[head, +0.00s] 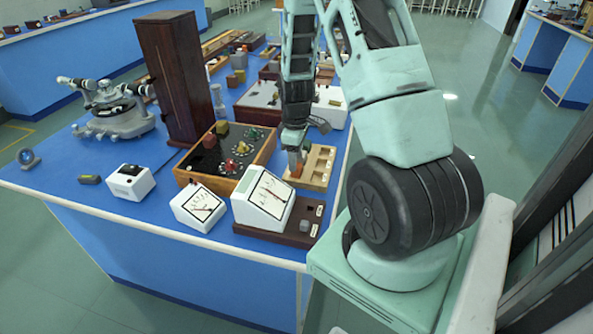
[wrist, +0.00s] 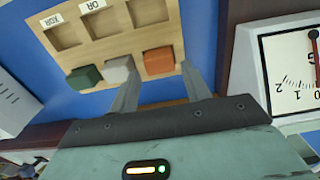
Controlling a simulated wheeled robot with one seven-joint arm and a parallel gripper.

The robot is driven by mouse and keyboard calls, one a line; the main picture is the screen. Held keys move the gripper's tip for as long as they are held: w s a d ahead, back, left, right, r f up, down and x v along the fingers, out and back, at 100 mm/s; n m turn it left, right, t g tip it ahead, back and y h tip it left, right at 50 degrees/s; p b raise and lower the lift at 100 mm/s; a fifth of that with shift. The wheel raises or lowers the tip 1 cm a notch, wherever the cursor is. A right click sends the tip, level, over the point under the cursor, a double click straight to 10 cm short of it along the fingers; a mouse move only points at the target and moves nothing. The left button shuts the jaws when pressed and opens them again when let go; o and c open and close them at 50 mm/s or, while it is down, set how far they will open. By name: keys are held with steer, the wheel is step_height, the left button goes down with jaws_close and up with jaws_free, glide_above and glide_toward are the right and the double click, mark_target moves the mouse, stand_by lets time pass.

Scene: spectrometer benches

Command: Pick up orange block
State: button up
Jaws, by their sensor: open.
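The orange block (wrist: 159,61) sits in a recess of a light wooden tray (wrist: 112,47) in the wrist view. A white-grey block (wrist: 117,70) and a green block (wrist: 85,77) sit beside it in the same row. My gripper (wrist: 158,80) is open, with one finger near the white-grey block and the other just right of the orange block. Nothing is held between the fingers.
White analog meters (head: 264,191) (head: 198,207) stand in front of the tray. A wooden box with knobs (head: 258,155) is to its left, and a tall dark wooden case (head: 172,75) stands behind that. The blue bench (head: 75,185) has free room at front left.

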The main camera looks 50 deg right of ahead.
steer(key=shift+s+f, duration=0.1)
steer(key=shift+f, duration=1.5)
steer(key=c, duration=0.7)
steer(key=shift+c, duration=0.3)
steer(key=shift+r, duration=0.15)
step_height(320, 180, up, 9)
steer(key=shift+d+f+b, duration=0.1)
steer(key=shift+b, duration=0.2)
steer(key=shift+r+p, duration=1.5)
steer(key=shift+r, duration=0.65)
